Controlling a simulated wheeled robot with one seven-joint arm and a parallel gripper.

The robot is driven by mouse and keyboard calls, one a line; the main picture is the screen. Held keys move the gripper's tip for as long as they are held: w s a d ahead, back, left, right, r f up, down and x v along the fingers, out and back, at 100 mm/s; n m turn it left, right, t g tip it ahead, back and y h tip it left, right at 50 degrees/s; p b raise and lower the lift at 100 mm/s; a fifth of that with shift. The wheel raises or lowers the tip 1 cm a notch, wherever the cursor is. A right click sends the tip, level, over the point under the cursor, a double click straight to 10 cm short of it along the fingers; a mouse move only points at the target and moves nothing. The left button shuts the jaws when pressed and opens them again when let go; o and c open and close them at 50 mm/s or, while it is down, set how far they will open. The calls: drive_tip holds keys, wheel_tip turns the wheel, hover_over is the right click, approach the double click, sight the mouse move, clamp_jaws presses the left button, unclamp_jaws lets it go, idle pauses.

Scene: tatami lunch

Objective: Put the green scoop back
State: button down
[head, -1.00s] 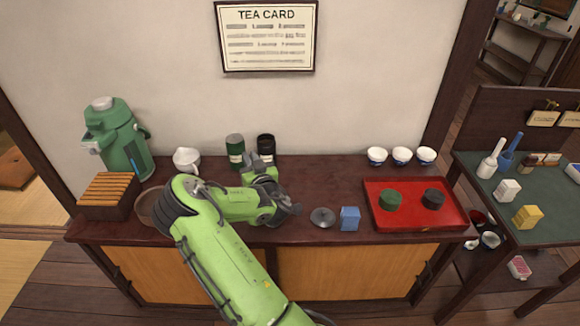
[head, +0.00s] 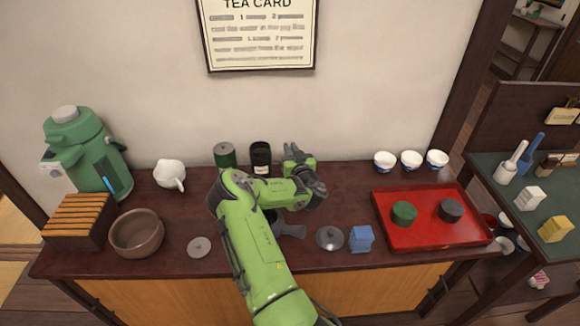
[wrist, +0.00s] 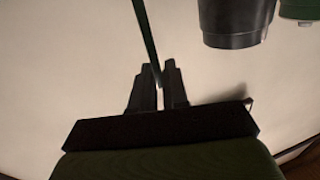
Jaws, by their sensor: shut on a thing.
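My gripper (head: 292,149) is shut on the thin dark-green stem of the green scoop (wrist: 145,35). In the wrist view the stem rises between the fingers (wrist: 159,88) and runs out of the top edge, so its far end is out of sight. In the head view I cannot make out the scoop. My gripper is above the counter, just right of the black canister (head: 260,157). A green canister (head: 225,156) stands to its left. Both canisters show in part at the top right of the wrist view, the black one (wrist: 235,25) nearer than the green one (wrist: 302,10).
A white pouring cup (head: 168,173), brown bowl (head: 137,232), slatted wooden box (head: 75,225) and green dispenser (head: 85,150) stand at left. A metal lid (head: 330,239), blue box (head: 361,239), red tray (head: 415,235) and several white cups (head: 411,160) are at right.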

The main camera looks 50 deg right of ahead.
drive_tip(key=shift+f+b, duration=0.8)
drive_tip(key=shift+f, duration=1)
drive_tip(key=c, duration=1.1)
unclamp_jaws()
drive_tip(key=shift+r, duration=0.25)
drive_tip(key=p+v, duration=0.2)
drive_tip(key=v, duration=1)
drive_tip(key=shift+f, duration=0.1)
